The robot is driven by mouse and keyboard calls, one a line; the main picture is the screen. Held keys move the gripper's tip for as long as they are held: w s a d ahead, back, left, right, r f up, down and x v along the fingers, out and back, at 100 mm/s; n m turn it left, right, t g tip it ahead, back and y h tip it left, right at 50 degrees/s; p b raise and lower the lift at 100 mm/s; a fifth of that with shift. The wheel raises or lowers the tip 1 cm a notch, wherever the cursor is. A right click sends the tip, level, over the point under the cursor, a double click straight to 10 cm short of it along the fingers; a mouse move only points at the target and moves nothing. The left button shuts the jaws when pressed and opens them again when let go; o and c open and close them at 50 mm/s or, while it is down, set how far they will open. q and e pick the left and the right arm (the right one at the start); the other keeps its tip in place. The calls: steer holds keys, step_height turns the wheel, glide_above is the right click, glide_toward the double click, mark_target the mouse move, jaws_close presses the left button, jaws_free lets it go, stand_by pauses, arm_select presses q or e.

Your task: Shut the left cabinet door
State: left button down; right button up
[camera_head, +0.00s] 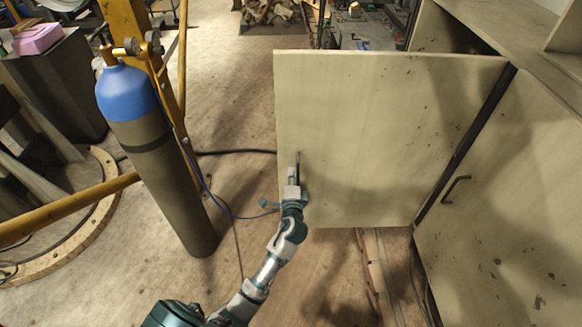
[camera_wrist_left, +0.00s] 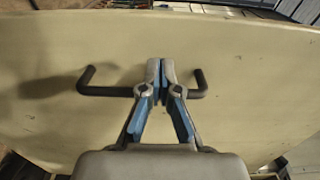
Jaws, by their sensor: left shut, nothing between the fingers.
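The left cabinet door (camera_head: 375,125) is a pale, scuffed panel that stands swung open, its hinge side at the right against the cabinet. My left gripper (camera_head: 293,175) is in front of the door, near its free left edge, at the dark bar handle (camera_head: 298,159). In the left wrist view the door (camera_wrist_left: 230,125) fills most of the picture. There my left gripper (camera_wrist_left: 160,70) is shut, its fingertips together across the middle of the handle (camera_wrist_left: 105,91). I cannot tell whether they touch it. My right gripper is not in view.
The right cabinet door (camera_head: 510,205) is shut and has a dark handle (camera_head: 456,188). The cabinet top (camera_head: 510,25) runs along the upper right. A blue-topped gas cylinder (camera_head: 150,150) stands left beside a yellow frame (camera_head: 60,210).

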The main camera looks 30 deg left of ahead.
arm_select(q)
steer(key=shift+w+a+r, duration=0.1)
steer(key=shift+w+r, duration=0.1)
steer(key=shift+w, duration=0.5)
steer(key=shift+w+a, duration=0.2)
steer(key=shift+w, duration=0.05)
steer(key=shift+w+a+f, duration=0.1)
steer(key=shift+a, duration=0.25)
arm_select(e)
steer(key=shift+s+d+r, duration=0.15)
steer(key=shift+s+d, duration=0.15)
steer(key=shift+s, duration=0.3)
